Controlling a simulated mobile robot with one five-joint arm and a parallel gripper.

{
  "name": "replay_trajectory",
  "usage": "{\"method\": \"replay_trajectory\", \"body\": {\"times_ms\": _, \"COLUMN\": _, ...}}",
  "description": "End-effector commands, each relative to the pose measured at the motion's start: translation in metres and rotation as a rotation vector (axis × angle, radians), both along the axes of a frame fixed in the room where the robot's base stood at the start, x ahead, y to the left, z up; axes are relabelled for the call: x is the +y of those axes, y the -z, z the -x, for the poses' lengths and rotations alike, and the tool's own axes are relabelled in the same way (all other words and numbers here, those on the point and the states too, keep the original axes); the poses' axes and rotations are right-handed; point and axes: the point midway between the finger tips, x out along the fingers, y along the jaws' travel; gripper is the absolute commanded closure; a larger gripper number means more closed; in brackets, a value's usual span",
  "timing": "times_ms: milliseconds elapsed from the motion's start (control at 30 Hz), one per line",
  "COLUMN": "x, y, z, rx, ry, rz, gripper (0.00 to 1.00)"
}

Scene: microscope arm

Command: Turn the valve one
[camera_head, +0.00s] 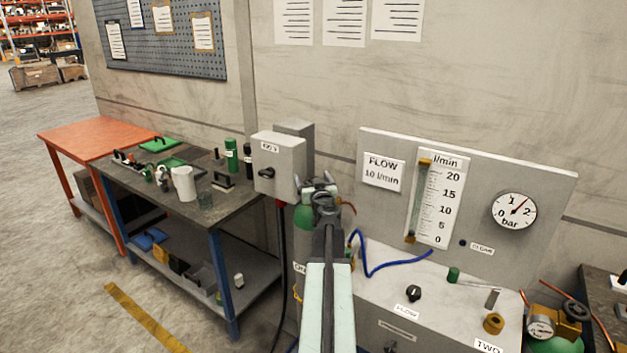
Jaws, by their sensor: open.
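A green gas cylinder (304,222) stands in the middle, left of the flow panel, with a partly covered label starting "ON" (300,268). My gripper (319,184) is open at the cylinder's top, its fingers pointing away from me. The gripper and arm hide the valve on this cylinder, and I cannot tell whether the fingers touch it. A second green cylinder (553,344) with a brass regulator is at the lower right, near a label "TWO" (488,346).
The flow panel (375,215) carries a flow tube (418,205) and a bar gauge (514,210). A black flow knob (414,292) and a blue hose (385,268) are on the cabinet below. A grey switch box (278,165) stands close left of my gripper. A cluttered workbench (240,205) is further left.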

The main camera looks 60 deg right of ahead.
Motion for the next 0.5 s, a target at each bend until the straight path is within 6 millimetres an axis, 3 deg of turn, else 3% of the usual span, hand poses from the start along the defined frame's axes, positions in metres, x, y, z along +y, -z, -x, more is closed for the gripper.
{"method": "replay_trajectory", "body": {"times_ms": 133, "x": 0.0006, "y": 0.0000, "z": 0.0007, "rx": 0.000, "ry": 0.000, "rz": 0.000, "gripper": 0.14}}
{"method": "replay_trajectory", "body": {"times_ms": 167, "x": 0.0005, "y": 0.0000, "z": 0.0008, "rx": 0.000, "ry": 0.000, "rz": 0.000, "gripper": 0.20}}
{"method": "replay_trajectory", "body": {"times_ms": 367, "x": 0.0004, "y": 0.0000, "z": 0.0011, "rx": 0.000, "ry": 0.001, "rz": 0.000, "gripper": 0.76}}
{"method": "replay_trajectory", "body": {"times_ms": 500, "x": -0.0008, "y": 0.0001, "z": 0.0037, "rx": 0.000, "ry": 0.008, "rz": 0.000, "gripper": 0.77}}
